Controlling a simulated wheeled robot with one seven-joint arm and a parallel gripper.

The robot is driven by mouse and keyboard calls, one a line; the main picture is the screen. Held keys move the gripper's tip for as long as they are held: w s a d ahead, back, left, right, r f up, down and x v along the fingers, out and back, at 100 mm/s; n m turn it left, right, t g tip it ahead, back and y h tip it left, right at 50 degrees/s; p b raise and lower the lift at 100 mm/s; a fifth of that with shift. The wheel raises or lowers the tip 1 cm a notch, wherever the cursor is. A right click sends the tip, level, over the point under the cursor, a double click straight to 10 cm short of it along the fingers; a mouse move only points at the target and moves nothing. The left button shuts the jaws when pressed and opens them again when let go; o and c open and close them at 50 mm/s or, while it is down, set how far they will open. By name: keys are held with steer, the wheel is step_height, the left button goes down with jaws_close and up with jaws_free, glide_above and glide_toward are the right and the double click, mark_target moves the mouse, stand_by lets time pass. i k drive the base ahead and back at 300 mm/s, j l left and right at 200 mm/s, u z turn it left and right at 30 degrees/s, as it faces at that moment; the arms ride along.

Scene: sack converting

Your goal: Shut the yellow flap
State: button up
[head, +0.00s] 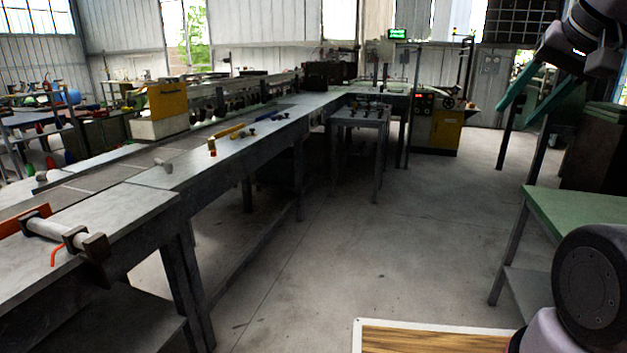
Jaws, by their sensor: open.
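A yellow panel (167,101) stands upright on a pale housing on the long bench at the left, and it is the likeliest yellow flap. Its hinge and how far it is open cannot be made out. A yellow cabinet (446,133) with a dark control face stands at the far end, and I cannot tell whether it has a flap. My gripper (516,115) is at the upper right, with two teal fingers apart and pointing down to the left. It is open and empty, well apart from the yellow panel.
The long grey bench (140,205) runs from the near left to the back, with a roller (50,230) and small tools on it. A small table (360,119) stands by its far end. A green-topped table (575,208) is at the right. The middle floor is clear.

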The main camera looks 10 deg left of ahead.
mark_target(167, 100)
steer(key=i+u, duration=0.25)
steer(key=i, duration=0.3)
steer(key=i+l+u, duration=0.25)
steer(key=i, duration=0.25)
steer(key=i+j+u, duration=0.15)
steer(key=i+u, duration=1)
steer(key=i+l, duration=0.45)
steer(key=i+l+z, duration=0.1)
steer(key=i+l, duration=0.35)
steer(key=l, duration=0.2)
